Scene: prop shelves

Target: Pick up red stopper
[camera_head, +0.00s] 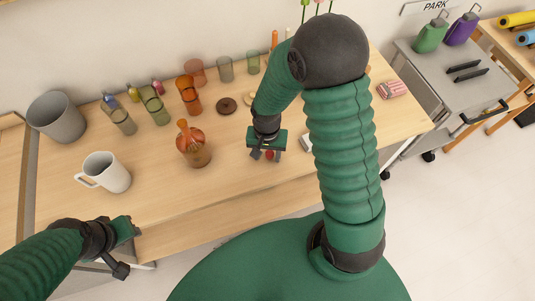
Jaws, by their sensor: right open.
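A small red thing, likely the red stopper (269,155), shows at the fingers of my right gripper (265,155), low over the front part of the wooden table. The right gripper is open and points down, with its fingers around or just above the stopper. I cannot tell whether they touch it. My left gripper (128,240) is at the table's front edge at lower left, well away from the stopper. Its fingers do not show clearly.
An orange glass flask (190,140) stands left of the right gripper. A white mug (105,172), a grey bin (57,117) and several coloured glasses are farther left and behind. Brown discs (226,105) lie behind. A grey cart (455,75) stands at right.

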